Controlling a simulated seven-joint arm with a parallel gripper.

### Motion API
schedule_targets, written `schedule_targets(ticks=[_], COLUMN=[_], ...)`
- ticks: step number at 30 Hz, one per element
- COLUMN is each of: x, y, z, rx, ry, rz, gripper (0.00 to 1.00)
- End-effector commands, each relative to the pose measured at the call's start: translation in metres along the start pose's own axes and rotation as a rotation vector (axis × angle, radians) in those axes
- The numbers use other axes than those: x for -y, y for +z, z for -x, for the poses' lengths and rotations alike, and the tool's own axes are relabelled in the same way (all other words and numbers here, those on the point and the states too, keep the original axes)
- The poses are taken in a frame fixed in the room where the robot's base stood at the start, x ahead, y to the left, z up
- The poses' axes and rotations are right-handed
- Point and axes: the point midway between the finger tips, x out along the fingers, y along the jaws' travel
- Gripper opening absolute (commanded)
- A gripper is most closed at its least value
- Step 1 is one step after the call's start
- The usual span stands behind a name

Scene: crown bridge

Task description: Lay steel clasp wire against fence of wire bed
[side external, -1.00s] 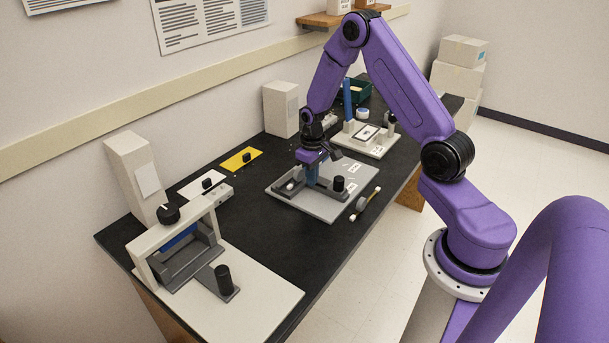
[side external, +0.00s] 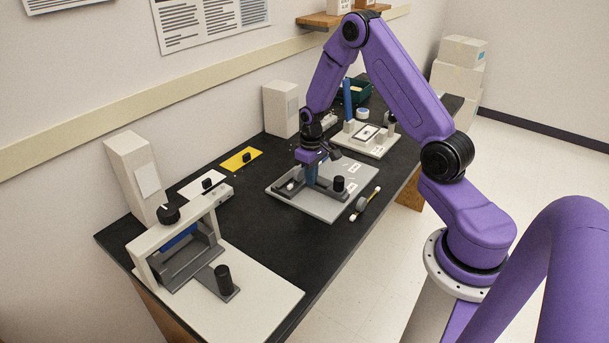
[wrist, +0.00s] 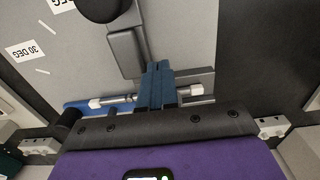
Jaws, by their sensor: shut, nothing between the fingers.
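The steel clasp wire (wrist: 119,99) is a thin silver rod with white ends. In the wrist view it lies crosswise, beside or in the grey wire bed, along a grey bar (wrist: 200,79) that looks like its fence. My gripper (wrist: 158,72) has blue fingers, shut together with nothing between them. They cover the middle of the wire; I cannot tell whether they touch it. In the side view my gripper (side external: 312,184) is down at the wire bed, on a grey plate (side external: 318,212).
A black knob (side external: 339,184) stands on the plate close to my gripper. A press-like frame (side external: 180,232) is at the front left, and a white fixture (side external: 378,147) behind. Dark bench top is clear between plate and frame.

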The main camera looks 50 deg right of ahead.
Motion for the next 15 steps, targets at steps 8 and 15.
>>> schedule_targets(ticks=[8, 15], x=[0.0, 0.0], y=[-0.007, -0.014], z=[0.0, 0.0], rx=[0.0, 0.0], ry=[0.0, 0.0], rz=[-0.001, 0.0], gripper=[0.0, 0.0])
